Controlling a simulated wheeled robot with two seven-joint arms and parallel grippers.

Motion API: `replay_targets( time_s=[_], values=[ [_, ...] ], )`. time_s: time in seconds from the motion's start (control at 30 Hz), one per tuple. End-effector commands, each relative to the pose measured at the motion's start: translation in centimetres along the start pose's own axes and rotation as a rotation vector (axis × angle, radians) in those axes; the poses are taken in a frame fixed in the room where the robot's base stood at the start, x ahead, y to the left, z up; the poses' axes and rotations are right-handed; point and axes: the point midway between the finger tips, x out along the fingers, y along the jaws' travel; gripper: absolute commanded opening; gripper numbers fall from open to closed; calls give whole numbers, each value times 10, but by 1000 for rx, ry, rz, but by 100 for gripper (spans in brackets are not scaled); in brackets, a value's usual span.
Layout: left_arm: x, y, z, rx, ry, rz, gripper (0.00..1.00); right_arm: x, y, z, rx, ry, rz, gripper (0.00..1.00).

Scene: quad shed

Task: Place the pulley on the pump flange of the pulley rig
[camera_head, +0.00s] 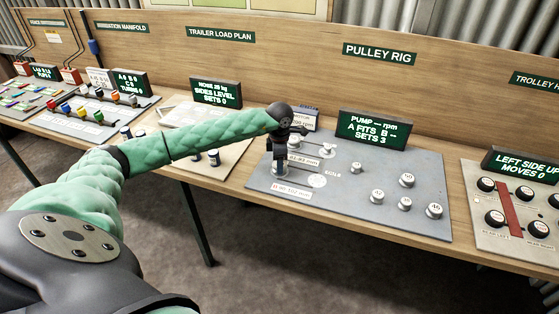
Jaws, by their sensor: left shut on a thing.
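The pulley rig is a grey board (340,220) on the wooden bench, under a "PULLEY RIG" sign (380,54). My left gripper (280,168) reaches over the board's left part and points down. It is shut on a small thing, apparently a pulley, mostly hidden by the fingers. Whether that thing touches the board or a flange is unclear. A pale round disc (317,181) lies to the right of the gripper. A metal pulley (327,149) stands behind it. Loose metal pulleys stand on the right part, including one marked 50 (407,179) and one marked 45 (434,210). My right gripper is not in view.
A dark display (374,127) at the board's back reads "PUMP -- rpm, A FITS B --, SETS 3". White labels lie near the gripper, one reading "B: 92-102 mm" (291,190). A panel with dark knobs (520,215) is to the right. Other stations stand left.

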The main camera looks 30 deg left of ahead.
Motion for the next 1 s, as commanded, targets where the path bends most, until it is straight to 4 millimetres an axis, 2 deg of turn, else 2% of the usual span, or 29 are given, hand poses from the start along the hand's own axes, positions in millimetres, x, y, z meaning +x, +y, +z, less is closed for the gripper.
replay_targets(
  time_s=[0.43,0.47,0.53,1.0],
  values=[
    [3,0,0,0,0,0,22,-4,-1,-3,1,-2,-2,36],
    [2,0,0,0,0,0,54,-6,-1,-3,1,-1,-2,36],
    [2,0,0,0,0,0,68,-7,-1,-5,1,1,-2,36],
    [0,0,0,-1,0,-1,70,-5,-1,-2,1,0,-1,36]
  ],
)
